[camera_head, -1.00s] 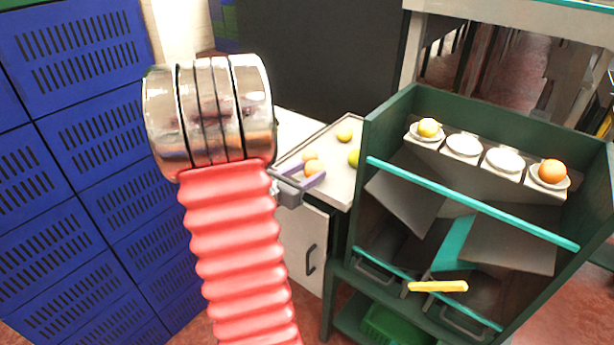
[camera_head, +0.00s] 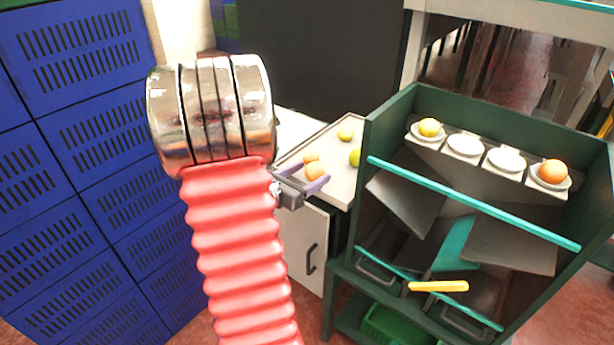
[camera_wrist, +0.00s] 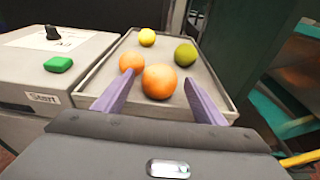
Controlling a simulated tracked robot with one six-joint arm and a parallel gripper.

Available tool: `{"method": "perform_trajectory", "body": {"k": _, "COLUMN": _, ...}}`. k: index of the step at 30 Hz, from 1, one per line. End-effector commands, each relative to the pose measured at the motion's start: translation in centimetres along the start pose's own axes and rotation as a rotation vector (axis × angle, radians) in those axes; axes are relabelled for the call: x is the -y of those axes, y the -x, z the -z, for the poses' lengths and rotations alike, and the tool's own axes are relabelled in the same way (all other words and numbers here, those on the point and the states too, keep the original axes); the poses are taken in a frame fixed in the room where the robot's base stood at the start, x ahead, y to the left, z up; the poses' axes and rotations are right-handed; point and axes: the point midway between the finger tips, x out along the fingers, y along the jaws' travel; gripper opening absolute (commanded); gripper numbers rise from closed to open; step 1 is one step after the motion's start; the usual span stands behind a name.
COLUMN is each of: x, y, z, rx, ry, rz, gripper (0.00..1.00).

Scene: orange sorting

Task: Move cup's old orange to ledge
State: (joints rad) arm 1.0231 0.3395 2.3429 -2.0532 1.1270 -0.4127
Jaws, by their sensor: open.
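My gripper (camera_head: 304,181) is open at the near end of the grey tray (camera_head: 342,190). In the wrist view an orange (camera_wrist: 159,82) lies in the tray between the spread purple fingertips (camera_wrist: 158,98), with gaps on both sides. A smaller orange (camera_wrist: 131,63) lies behind it to the left. On the green rack, the rightmost white cup (camera_head: 551,187) holds an orange (camera_head: 553,171). The two middle cups (camera_head: 464,146) are empty. I cannot tell which part is the ledge.
A yellow fruit (camera_wrist: 147,37) and a green one (camera_wrist: 185,54) lie farther back in the tray. A box with a green button (camera_wrist: 58,64) stands left of it. The green rack (camera_head: 388,122) with a teal bar (camera_head: 470,202) rises on the right. Blue crates (camera_head: 75,60) stand left.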

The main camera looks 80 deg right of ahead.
Motion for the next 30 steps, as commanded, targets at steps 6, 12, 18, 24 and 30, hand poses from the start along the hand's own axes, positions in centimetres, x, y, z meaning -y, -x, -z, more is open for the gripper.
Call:
{"method": "perform_trajectory", "body": {"k": 6, "x": -0.1, "y": 1.2, "z": -0.1, "rx": 0.001, "ry": -0.001, "rz": -0.002, "gripper": 0.64}}
{"method": "perform_trajectory", "body": {"k": 12, "x": -0.2, "y": 3.9, "z": -0.1, "rx": 0.001, "ry": -0.001, "rz": -0.004, "gripper": 0.64}}
{"method": "perform_trajectory", "body": {"k": 18, "x": -0.1, "y": 6.6, "z": -0.1, "rx": 0.001, "ry": -0.001, "rz": -0.004, "gripper": 0.64}}
{"method": "perform_trajectory", "body": {"k": 24, "x": -0.1, "y": 9.1, "z": -0.1, "rx": 0.001, "ry": 0.000, "rz": -0.004, "gripper": 0.64}}
{"method": "perform_trajectory", "body": {"k": 30, "x": -0.1, "y": 11.2, "z": -0.1, "rx": 0.001, "ry": -0.001, "rz": -0.002, "gripper": 0.64}}
